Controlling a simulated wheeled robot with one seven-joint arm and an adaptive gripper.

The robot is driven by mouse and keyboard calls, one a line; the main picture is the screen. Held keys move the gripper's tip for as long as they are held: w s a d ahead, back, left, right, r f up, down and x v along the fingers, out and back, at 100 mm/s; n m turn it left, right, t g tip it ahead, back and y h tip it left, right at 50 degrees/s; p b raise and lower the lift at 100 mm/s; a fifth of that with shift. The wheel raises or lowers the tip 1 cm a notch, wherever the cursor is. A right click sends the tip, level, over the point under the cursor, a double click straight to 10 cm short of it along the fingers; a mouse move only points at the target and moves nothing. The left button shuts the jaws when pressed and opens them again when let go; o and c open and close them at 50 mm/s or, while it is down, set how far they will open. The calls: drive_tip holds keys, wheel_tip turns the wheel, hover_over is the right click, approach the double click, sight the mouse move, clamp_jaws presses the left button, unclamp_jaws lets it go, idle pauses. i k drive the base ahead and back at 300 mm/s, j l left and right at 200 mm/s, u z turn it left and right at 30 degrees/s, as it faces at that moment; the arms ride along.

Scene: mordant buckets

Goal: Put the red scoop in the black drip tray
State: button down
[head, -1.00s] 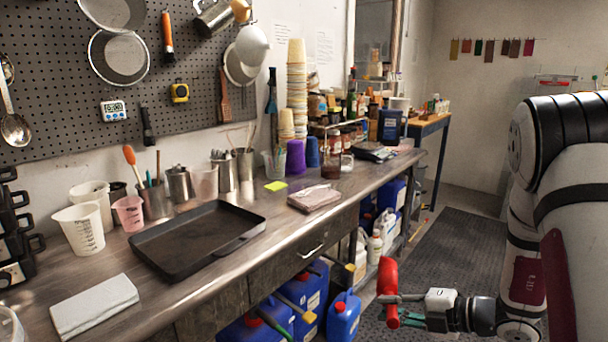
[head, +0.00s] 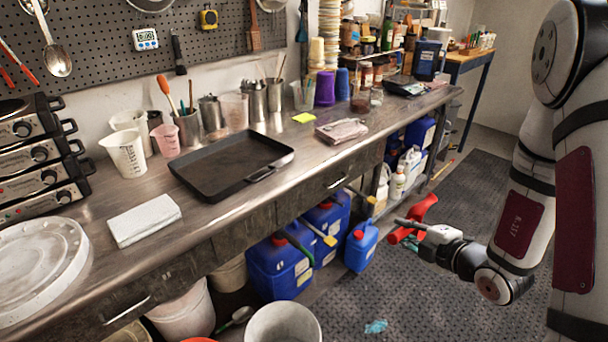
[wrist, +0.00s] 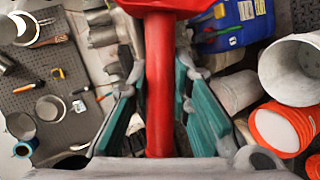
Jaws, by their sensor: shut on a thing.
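The red scoop (head: 413,217) is held in my gripper (head: 408,228), out over the floor to the right of the workbench. In the wrist view the scoop's red handle (wrist: 160,85) runs between the two teal-padded fingers of my gripper (wrist: 158,100). The scoop's wider red part shows at the top edge of that view. The black drip tray (head: 213,183) lies flat on the bench, empty, well to the left of my gripper. I cannot make out the tray in the wrist view.
Blue jugs (head: 278,266) and buckets (head: 283,325) stand below the bench edge.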

sight(241, 162)
drive_tip(key=i+l+u, duration=0.15)
drive_tip(key=l+u, duration=0.3)
drive_tip(key=i+l+u, duration=0.1)
drive_tip(key=l+u, duration=0.8)
drive_tip(key=l, duration=0.15)
